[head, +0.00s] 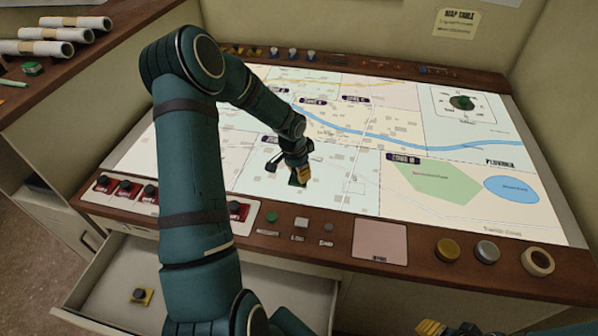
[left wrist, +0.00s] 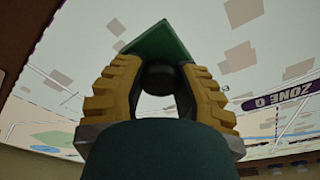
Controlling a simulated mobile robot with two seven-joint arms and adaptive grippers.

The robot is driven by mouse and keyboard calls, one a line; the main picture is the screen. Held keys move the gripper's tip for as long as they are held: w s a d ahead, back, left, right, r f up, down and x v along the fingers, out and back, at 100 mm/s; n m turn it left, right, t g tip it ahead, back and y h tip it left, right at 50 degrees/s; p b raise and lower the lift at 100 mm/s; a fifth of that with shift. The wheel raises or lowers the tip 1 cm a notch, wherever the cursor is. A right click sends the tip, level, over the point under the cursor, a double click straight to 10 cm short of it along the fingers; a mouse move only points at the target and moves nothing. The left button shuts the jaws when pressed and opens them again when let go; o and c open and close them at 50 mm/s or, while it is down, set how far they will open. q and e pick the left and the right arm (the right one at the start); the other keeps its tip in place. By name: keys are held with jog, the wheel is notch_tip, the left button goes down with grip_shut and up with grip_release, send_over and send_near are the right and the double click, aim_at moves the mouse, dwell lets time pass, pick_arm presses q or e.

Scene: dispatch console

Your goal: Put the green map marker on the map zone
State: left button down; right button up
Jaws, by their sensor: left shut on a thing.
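The green map marker has a flat green base (left wrist: 165,45) and a dark round knob (left wrist: 158,80). My left gripper (head: 299,172) is shut on the knob; its yellow fingers (left wrist: 158,90) flank it in the left wrist view. In the head view the marker's green base (head: 294,181) shows just under the fingers, over the pale blue middle of the lit map (head: 330,196). I cannot tell whether it touches the map. A dark zone label (left wrist: 286,97) lies right of it in the left wrist view. My right gripper (head: 450,328) is partly cut off at the bottom edge.
Rolled papers (head: 40,48) lie at left.

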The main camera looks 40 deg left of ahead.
aim_at(294, 179)
pick_arm(q)
jog(key=shift+r, duration=0.1)
jog(key=c, duration=0.7)
grip_release()
jog(key=shift+c, duration=0.2)
notch_tip(294, 179, up, 12)
jog(key=s+p, duration=0.1)
jog(key=shift+s+a, duration=0.25)
jog(key=shift+s, duration=0.15)
